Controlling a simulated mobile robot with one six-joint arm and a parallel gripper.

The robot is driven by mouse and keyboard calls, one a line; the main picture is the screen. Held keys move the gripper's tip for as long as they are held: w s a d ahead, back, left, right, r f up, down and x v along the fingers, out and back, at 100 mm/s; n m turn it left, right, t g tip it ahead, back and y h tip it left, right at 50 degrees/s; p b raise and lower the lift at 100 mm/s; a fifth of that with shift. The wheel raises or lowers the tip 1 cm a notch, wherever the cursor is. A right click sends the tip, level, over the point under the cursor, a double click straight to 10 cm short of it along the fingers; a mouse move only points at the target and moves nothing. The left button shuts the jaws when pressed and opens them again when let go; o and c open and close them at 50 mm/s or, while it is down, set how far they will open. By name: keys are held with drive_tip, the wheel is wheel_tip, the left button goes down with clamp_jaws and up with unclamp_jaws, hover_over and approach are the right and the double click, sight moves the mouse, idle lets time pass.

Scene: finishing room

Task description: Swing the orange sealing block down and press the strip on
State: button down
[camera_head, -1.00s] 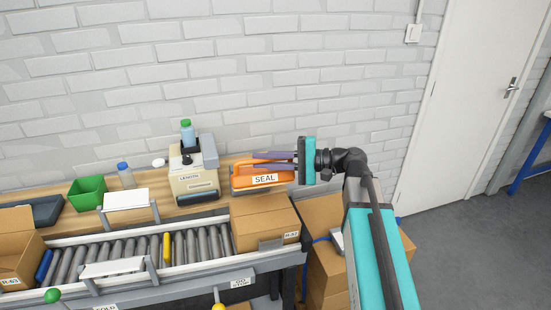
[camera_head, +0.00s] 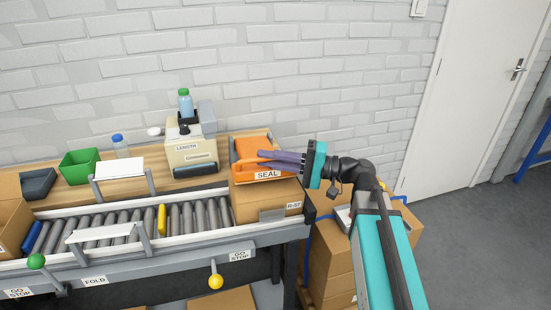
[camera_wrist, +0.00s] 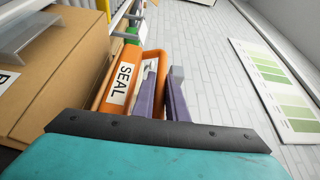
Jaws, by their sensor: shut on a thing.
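The orange sealing block (camera_head: 256,150), with a white SEAL label, sits at the top of the cardboard box (camera_head: 262,204) at the right end of the conveyor. In the wrist view, the block (camera_wrist: 122,78) and its orange bar stand beside that box. My gripper (camera_head: 268,160) reaches in from the right, its purple fingers at the block's front edge. In the wrist view my gripper (camera_wrist: 163,78) is shut on the block's orange bar. Whether the block touches the box top is unclear. I cannot make out the strip.
The LENGTH machine (camera_head: 193,155) stands left of the block on the wooden bench. The roller conveyor (camera_head: 115,225) runs along the front. Stacked cartons (camera_head: 335,255) stand on the right below my arm. A white brick wall is close behind.

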drive_tip(key=shift+s+f+b, duration=0.1)
drive_tip(key=shift+f+b, duration=0.3)
drive_tip(key=shift+f, duration=0.35)
drive_tip(key=c, duration=2)
unclamp_jaws()
drive_tip(key=shift+c, duration=0.2)
drive_tip(key=shift+d, duration=0.1)
drive_tip(key=shift+s+d, duration=0.15)
drive_tip(key=shift+d, duration=0.55)
drive_tip(key=s+d+b, duration=0.1)
drive_tip(key=d, duration=1.1)
drive_tip(key=shift+f, duration=0.45)
